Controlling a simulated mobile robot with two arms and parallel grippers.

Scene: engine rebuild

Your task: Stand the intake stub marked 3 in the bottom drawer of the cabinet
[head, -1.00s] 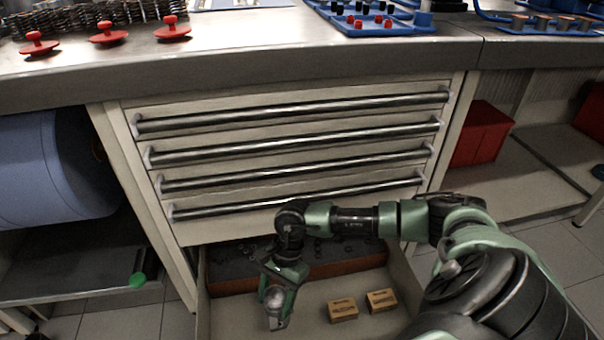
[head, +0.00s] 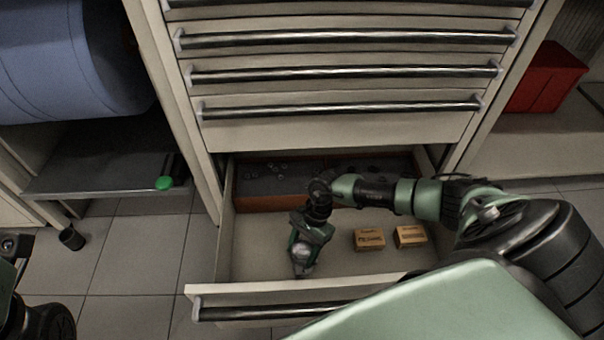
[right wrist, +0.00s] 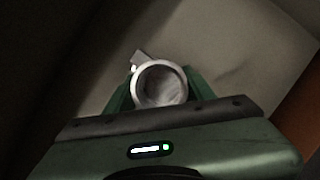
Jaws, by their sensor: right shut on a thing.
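The bottom drawer (head: 262,262) of the cabinet (head: 330,130) is pulled open. My right gripper (head: 302,262) reaches down inside its front left part. It is shut on the intake stub (head: 301,268), a pale metal tube. In the right wrist view the stub (right wrist: 160,84) shows its round open end between the green fingers, with a small tab at its upper left. The mark on the stub is not readable. Whether its lower end touches the drawer floor cannot be told. Part of my left arm shows at the left edge, but its fingers do not.
Two small cardboard boxes (head: 369,239) (head: 410,236) stand in the drawer right of the stub. A brown-sided tray (head: 262,203) with small dark parts fills the drawer's back. The drawer floor around the stub is clear. Closed drawers hang above.

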